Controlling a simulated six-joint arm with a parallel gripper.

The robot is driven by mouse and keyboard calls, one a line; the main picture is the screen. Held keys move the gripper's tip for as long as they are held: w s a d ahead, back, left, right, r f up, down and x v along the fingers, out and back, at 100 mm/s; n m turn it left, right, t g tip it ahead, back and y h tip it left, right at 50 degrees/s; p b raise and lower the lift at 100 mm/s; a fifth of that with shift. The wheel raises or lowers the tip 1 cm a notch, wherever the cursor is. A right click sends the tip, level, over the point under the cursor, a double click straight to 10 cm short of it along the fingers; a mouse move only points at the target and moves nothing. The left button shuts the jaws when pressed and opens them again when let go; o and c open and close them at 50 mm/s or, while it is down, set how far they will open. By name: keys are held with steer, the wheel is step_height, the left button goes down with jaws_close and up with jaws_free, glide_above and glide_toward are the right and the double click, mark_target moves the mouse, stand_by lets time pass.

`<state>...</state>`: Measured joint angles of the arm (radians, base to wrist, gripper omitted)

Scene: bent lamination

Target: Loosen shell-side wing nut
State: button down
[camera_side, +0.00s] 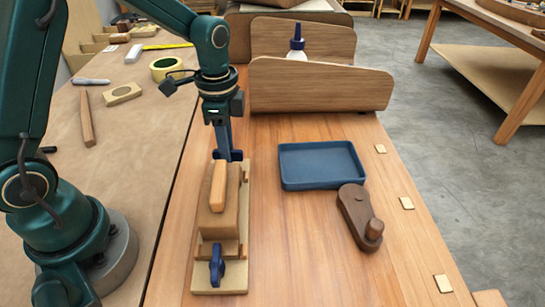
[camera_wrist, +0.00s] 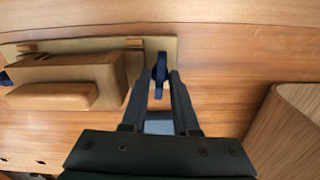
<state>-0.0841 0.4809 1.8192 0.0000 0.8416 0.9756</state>
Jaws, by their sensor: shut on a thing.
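A wooden clamping form (camera_side: 213,222) stands on a pale base board (camera_side: 234,280), with a light wooden piece (camera_side: 218,186) on top. One dark blue wing nut (camera_side: 217,266) is at its near end. The other wing nut (camera_wrist: 160,68) is at the far end, on the side toward the curved wooden shells. My gripper (camera_side: 225,143) points down at that far end. In the wrist view my gripper (camera_wrist: 159,80) has its fingers closed around the far wing nut. The arm and jaws partly hide this nut in the side view.
Curved wooden shells (camera_side: 320,88) stand behind my gripper, with a blue-capped bottle (camera_side: 297,48) between them. A blue tray (camera_side: 320,165) and a dark wooden tool (camera_side: 358,215) lie to the right. A tape roll (camera_side: 167,67) is on the left bench.

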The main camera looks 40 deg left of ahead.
steer(key=shift+n, duration=0.5)
steer(key=c, duration=0.7)
jaws_free()
steer(key=shift+o, duration=0.2)
steer(key=shift+r, duration=2.6)
